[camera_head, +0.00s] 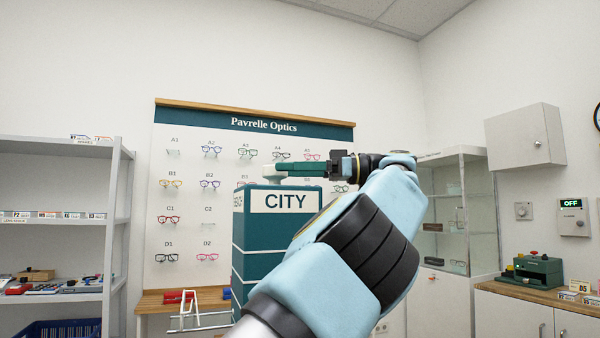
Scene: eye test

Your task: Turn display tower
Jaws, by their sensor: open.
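The display tower (248,232) is a teal, box-shaped column in the middle of the head view, with a white band reading "CITY" on its front face. A narrow left face shows part of another white label. A pale knob (271,176) stands on its top. My gripper (284,170) points left above the tower top, with its teal fingers open and their tips at the knob. I cannot tell whether they touch it. My arm hides the tower's lower right part.
Behind is a "Pavrelle Optics" board (190,140) with rows of glasses. Grey shelves (60,145) stand at left. A bench (150,300) with a white frame (187,310) is low behind the tower. At right are a glass cabinet (470,210) and a counter (545,293) with a green machine (535,272).

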